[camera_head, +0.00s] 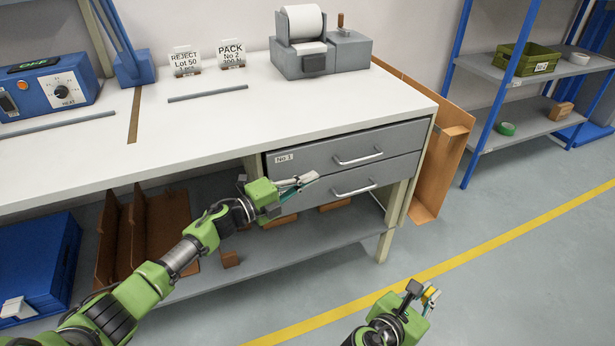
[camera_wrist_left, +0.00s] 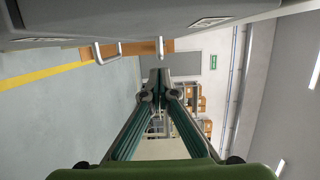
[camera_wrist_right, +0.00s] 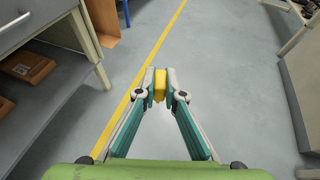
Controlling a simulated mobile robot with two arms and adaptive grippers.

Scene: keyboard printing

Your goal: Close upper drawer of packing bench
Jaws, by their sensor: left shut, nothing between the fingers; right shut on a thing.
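The packing bench (camera_head: 130,165) has two grey drawers under its right end. The upper drawer (camera_head: 310,158), labelled No 1, looks flush or nearly flush; I cannot tell whether a small gap remains. Its handle (camera_head: 357,158) is a pale bar. The lower drawer (camera_head: 310,190) is below it, with its own handle (camera_head: 355,190). My left gripper (camera_head: 312,177) is shut and empty, in front of the drawers and left of the handles; its fingertips show in the left wrist view (camera_wrist_left: 160,76). My right gripper (camera_head: 431,292) is shut on a small yellow object (camera_wrist_right: 160,85), over the floor right of the bench.
A label printer (camera_head: 322,50) and two signs stand on the bench top. Brown cardboard (camera_head: 440,165) leans at the bench's right end. A blue-post shelf (camera_head: 505,75) holds a green bin (camera_head: 525,60). Floor (camera_head: 480,245) in front is clear, crossed by a yellow line.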

